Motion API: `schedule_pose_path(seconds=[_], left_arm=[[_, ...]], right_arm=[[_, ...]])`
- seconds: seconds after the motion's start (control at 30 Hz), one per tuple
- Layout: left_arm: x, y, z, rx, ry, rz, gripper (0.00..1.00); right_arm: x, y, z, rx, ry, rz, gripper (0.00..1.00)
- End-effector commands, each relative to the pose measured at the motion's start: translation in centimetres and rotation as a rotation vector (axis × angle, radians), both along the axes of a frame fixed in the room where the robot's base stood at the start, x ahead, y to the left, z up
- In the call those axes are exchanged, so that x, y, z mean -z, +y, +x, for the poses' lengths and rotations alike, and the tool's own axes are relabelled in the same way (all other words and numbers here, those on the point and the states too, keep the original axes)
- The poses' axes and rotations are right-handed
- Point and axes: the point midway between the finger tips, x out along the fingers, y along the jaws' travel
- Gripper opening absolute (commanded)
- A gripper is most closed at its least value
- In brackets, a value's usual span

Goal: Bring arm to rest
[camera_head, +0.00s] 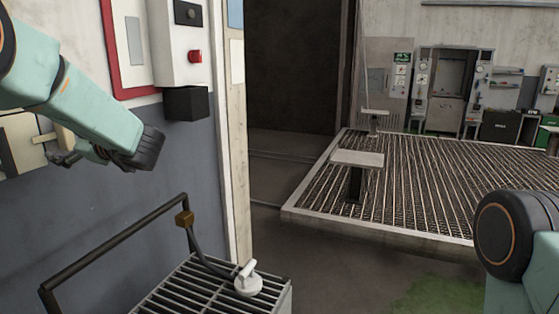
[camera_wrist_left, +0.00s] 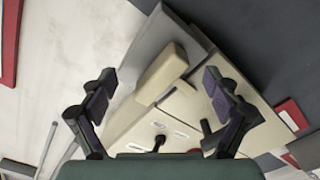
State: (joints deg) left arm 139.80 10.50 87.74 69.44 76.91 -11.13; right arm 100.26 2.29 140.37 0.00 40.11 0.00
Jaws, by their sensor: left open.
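My left arm comes in from the left in the head view, teal with a dark wrist. Its gripper (camera_head: 68,157) is partly hidden behind the wrist, near a beige wall box (camera_head: 22,150) at the left edge. In the left wrist view, the two dark fingers (camera_wrist_left: 165,105) are spread apart with nothing held between them. A beige block-shaped handle (camera_wrist_left: 162,72) on the box shows beyond and between the fingers. I cannot tell whether a finger touches the box. Part of my right arm shows at the lower right of the head view; its gripper is out of view.
A grey wall control box (camera_head: 178,45) with a red button (camera_head: 195,56) hangs right of my left arm. Below stand a dark railing (camera_head: 120,240) and a slatted platform (camera_head: 190,290) bearing a white knob-like device (camera_head: 247,280). A large grated platform (camera_head: 420,185) lies beyond.

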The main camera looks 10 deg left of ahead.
Motion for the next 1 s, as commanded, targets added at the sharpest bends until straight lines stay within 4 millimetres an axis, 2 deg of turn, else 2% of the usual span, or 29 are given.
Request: schedule_pose_path(seconds=[0.1,0.5,0.73,1.0], left_arm=[[-0.4,0.0,0.0,0.0,0.099,0.029,0.89],[-0.3,0.0,0.0,0.0,0.464,0.135,0.89],[-0.1,0.0,0.0,0.001,0.616,0.179,0.89],[0.0,0.0,0.0,0.001,0.668,0.194,0.89]], right_arm=[[-1.4,0.0,0.0,0.0,0.0,0.0,0.4],[-4.3,0.0,0.0,0.0,0.0,0.0,0.4],[-5.0,0.0,0.0,0.0,0.0,0.0,0.4],[-5.2,0.0,0.0,0.0,0.0,0.0,0.4]])
